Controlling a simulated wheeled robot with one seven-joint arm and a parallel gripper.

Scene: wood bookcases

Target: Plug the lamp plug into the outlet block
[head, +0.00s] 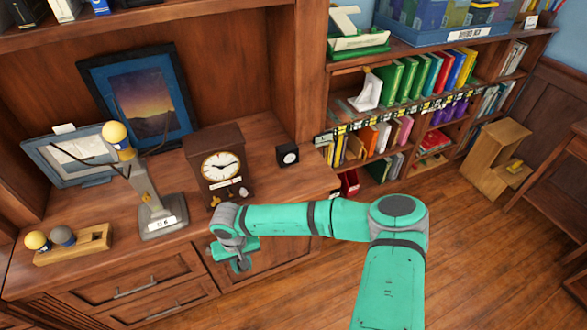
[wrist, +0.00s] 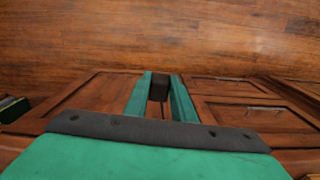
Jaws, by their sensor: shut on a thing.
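My gripper (wrist: 159,95) is shut on a small dark block, seemingly the lamp plug (wrist: 159,86), with a thin dark line below it. In the head view my gripper (head: 238,260) hangs in front of the cabinet's front edge, below the clock; the plug cannot be made out there. A small black cube with a round face (head: 288,155), apparently the outlet block, sits on the cabinet top right of the clock, apart from my gripper. The lamp (head: 146,185), with a grey stem, yellow bulb and labelled base, stands upright left of the clock.
A wooden clock (head: 222,163) stands behind my gripper. A wooden holder (head: 75,247) with a yellow and a grey bulb lies at the left. Picture frames (head: 140,90) stand at the back. A bookshelf (head: 310,110) rises on the right. Open wood floor (head: 470,260) lies in front.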

